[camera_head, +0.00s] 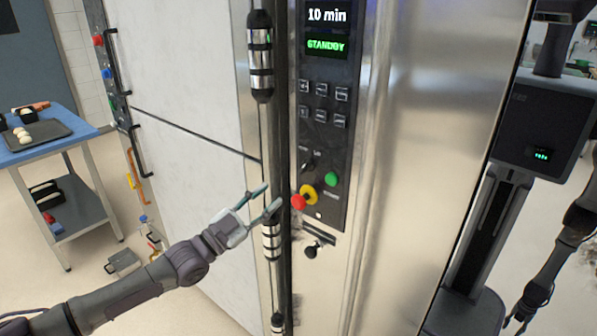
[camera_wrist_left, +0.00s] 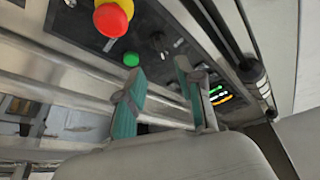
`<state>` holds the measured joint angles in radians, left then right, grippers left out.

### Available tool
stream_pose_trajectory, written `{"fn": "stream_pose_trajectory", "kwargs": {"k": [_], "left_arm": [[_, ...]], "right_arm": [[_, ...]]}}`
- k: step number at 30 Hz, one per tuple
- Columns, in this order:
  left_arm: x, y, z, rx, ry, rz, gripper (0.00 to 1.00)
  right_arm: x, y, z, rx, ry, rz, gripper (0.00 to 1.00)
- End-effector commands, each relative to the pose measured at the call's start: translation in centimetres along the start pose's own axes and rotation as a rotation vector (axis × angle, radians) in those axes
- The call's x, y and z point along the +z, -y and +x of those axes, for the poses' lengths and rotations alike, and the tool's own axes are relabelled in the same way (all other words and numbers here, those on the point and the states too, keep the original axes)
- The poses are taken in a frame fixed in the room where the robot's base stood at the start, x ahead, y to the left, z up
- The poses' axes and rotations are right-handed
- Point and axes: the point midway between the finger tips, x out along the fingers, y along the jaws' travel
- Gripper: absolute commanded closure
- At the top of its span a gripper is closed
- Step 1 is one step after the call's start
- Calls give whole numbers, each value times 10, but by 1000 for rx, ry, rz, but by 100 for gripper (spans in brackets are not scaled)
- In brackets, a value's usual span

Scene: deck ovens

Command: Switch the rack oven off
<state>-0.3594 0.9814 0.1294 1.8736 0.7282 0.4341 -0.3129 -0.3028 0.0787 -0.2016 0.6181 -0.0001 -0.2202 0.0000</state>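The rack oven's control panel (camera_head: 323,140) is a tall black strip on a steel front. Its upper display (camera_head: 326,14) reads "10 min" and the lower display (camera_head: 326,46) reads "STANDBY" in green. Below several small keys sit a dark rotary switch (camera_head: 308,164), a green button (camera_head: 331,179) and a red emergency stop (camera_head: 299,202) on a yellow collar. My left gripper (camera_head: 272,196) is open and empty, just left of the emergency stop. In the left wrist view its teal fingers (camera_wrist_left: 158,72) stand apart, with the emergency stop (camera_wrist_left: 112,18) and green button (camera_wrist_left: 131,59) beyond. My right gripper is not seen.
A vertical door bar (camera_head: 260,55) with steel collars runs left of the panel. A black knob (camera_head: 311,251) sticks out below it. A blue table (camera_head: 60,130) with a tray (camera_head: 36,135) stands far left.

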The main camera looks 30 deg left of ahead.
Motion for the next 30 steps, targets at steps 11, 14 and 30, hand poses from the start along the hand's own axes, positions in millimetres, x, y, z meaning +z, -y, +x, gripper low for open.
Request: {"fn": "stream_pose_trajectory", "kwargs": {"k": [11,14,30], "left_arm": [[-1,2,66,-3,-1,0,64],[-2,2,80,-3,-2,0,64],[1,0,102,0,3,0,64]], "right_arm": [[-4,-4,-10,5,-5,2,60],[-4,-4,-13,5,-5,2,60],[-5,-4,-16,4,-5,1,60]]}}
